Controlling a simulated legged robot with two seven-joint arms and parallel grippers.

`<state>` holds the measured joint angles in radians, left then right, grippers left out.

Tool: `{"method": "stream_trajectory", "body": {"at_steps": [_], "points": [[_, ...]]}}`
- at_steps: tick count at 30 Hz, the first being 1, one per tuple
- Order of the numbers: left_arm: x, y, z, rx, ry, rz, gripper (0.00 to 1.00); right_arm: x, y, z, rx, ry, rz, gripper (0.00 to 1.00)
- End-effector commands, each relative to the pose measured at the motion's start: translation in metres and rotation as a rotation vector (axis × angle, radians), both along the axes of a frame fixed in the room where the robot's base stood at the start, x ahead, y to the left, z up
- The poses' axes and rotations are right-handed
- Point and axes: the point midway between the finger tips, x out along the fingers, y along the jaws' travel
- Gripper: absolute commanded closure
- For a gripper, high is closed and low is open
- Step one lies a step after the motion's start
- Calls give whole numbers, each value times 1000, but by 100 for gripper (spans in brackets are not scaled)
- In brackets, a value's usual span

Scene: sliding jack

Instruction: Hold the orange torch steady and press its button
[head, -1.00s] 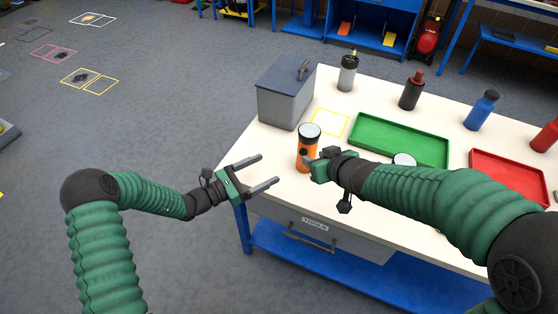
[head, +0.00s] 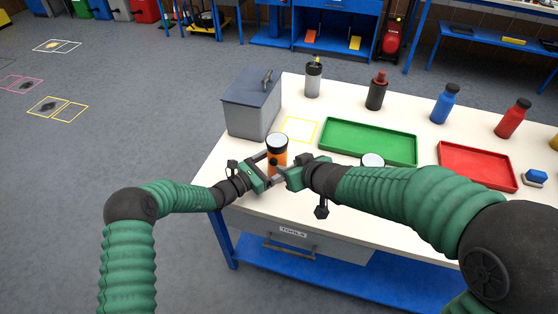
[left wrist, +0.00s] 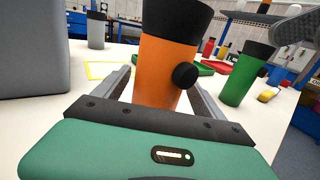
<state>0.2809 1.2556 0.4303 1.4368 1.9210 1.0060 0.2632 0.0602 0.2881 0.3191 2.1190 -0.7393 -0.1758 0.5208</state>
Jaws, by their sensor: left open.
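The orange torch (head: 278,149) stands upright on the white table, with a black rim and a round black button (left wrist: 186,76) on its side. My left gripper (head: 268,168) is open, with one finger on each side of the torch's body. In the left wrist view the torch (left wrist: 160,72) stands between the two fingers, and I cannot tell whether they touch it. My right gripper (head: 283,175) is beside the torch, close to the left gripper's fingers. Its fingertips are too hidden to tell whether they are open. Part of it shows at the top right of the wrist view.
A grey toolbox (head: 252,104) stands behind left, beside a yellow-outlined square (head: 300,129). A green tray (head: 367,143) and a red tray (head: 477,166) lie right. A green torch (left wrist: 243,78) stands nearby, mostly hidden by my right arm in the head view. Several bottles stand behind.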

Motion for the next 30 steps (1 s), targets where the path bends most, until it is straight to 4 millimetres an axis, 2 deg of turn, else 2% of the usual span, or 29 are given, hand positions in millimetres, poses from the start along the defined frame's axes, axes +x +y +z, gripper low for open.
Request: {"method": "stream_trajectory", "body": {"at_steps": [2,19,30], "points": [[0,1,0,0,0,1,23,0,0,0,-1,0,1,64],[0,0,0,0,0,0,97,0,0,0,0,0,0,64],[0,1,0,1,-1,0,97,0,0,0,-1,0,1,64]]}}
